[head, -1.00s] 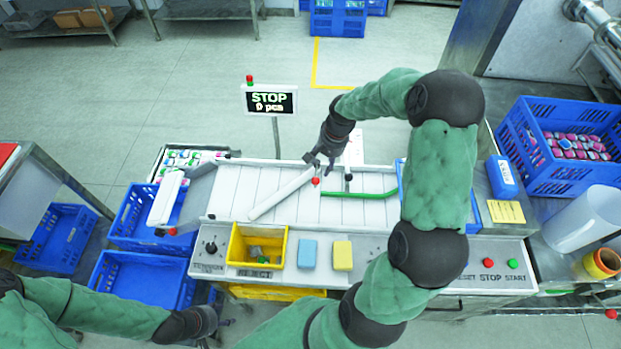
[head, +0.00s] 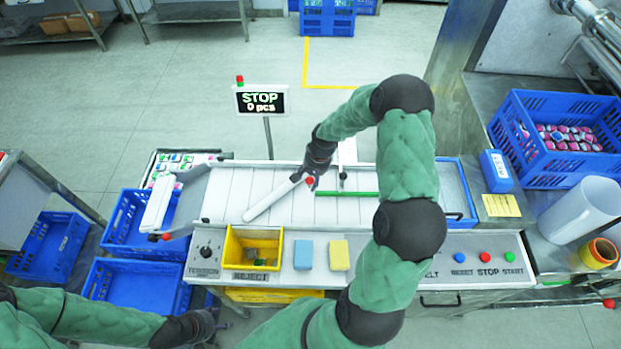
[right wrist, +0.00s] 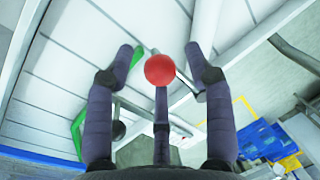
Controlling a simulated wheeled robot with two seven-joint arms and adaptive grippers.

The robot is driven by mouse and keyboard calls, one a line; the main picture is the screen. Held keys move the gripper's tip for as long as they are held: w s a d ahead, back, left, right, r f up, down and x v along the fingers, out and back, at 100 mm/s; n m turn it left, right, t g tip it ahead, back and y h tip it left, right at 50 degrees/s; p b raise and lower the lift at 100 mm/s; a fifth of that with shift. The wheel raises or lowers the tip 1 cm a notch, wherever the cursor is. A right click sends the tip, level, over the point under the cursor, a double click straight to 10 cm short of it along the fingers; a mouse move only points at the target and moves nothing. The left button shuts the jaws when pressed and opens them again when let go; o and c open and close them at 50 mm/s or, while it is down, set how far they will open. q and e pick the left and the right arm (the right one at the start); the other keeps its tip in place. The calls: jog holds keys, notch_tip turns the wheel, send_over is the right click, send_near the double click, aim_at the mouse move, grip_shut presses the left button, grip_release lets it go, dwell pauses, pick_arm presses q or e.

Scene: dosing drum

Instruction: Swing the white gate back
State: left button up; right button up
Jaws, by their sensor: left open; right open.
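The white gate (head: 272,202) is a straight bar lying at a slant across the white belt, with a red knob (head: 310,181) at its upper right end. My right gripper (head: 308,183) is open at this knob. In the right wrist view the red knob (right wrist: 160,70) shows between the spread fingers of my right gripper (right wrist: 163,65), with no visible contact. A second white bar (head: 160,203), also with a red knob, lies at the belt's left end. My left gripper (head: 220,325) is open and empty low at the left, before the machine.
A green rail (head: 345,194) lies right of the knob. A yellow reject bin (head: 232,252), a blue block (head: 303,255) and a yellow block (head: 339,255) stand along the front panel. A STOP display (head: 262,100) stands behind the belt. Blue crates (head: 135,285) are at left.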

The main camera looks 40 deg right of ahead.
aim_at(289, 183)
grip_shut()
dwell(0.3)
jog(key=shift+w+a+f+m+b, duration=0.2)
jog(key=shift+w+a+m+b, duration=0.3)
jog(key=shift+b, duration=0.4)
jog(key=shift+w+a+m+h+b, duration=0.25)
jog(key=shift+w+a+m+b, duration=0.25)
jog(key=shift+w+m+b, duration=0.75)
jog(key=shift+w+a+m+h+b, duration=0.3)
jog(key=shift+w+a+m+b, duration=0.4)
jog(key=shift+m+b, duration=1.05)
jog(key=shift+w+a+m+h+b, duration=0.3)
jog(key=shift+w+m+b, duration=0.7)
jog(key=shift+b, duration=1)
jog(key=shift+w+r, duration=0.1)
